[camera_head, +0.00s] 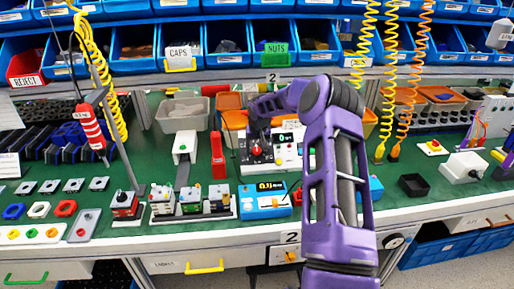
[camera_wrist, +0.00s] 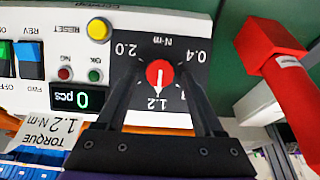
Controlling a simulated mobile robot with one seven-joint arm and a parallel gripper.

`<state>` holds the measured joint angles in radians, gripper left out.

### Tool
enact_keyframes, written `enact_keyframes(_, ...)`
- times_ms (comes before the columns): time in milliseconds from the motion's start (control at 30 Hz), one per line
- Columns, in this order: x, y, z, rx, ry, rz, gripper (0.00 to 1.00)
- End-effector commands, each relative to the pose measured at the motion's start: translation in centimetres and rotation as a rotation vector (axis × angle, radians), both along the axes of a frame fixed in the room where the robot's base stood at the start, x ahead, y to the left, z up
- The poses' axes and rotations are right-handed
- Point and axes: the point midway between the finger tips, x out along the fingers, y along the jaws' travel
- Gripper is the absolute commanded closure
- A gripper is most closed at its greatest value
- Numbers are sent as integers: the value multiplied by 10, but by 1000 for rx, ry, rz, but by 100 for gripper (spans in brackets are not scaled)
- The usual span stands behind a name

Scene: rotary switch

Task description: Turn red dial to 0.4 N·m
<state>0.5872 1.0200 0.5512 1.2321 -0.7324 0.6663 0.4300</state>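The red dial (camera_wrist: 158,75) sits on a black panel (camera_wrist: 194,80) marked 0.4, 1.2, 2.0 and N·m, seen upside down in the wrist view. Its white pointer points at 1.2. My gripper (camera_wrist: 159,78) is open, with one dark finger on each side of the dial. I cannot tell whether the fingers touch it. In the head view, the dial (camera_head: 256,151) is small on the black panel, under my purple wrist. My gripper's fingers are hard to make out there.
The panel's white box has a display (camera_wrist: 81,97) reading 0 pcs, a yellow reset button (camera_wrist: 98,29) and a blue switch (camera_wrist: 30,60). A label (camera_wrist: 50,130) reads TORQUE 1.2 N·m. A red tool (camera_wrist: 285,85) stands close beside the panel. A blue box (camera_head: 263,201) sits in front.

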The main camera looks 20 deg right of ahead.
Motion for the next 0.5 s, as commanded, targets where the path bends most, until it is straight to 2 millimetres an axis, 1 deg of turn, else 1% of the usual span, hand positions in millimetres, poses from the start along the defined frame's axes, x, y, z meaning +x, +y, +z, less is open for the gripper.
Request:
enact_keyframes(33, 0, 0, 0, 0, 0, 0, 42)
enact_keyframes(333, 0, 0, 0, 0, 0, 0, 96)
enact_keyframes(367, 0, 0, 0, 0, 1, 0, 100)
enact_keyframes(500, 0, 0, 0, -1, 1, 1, 100)
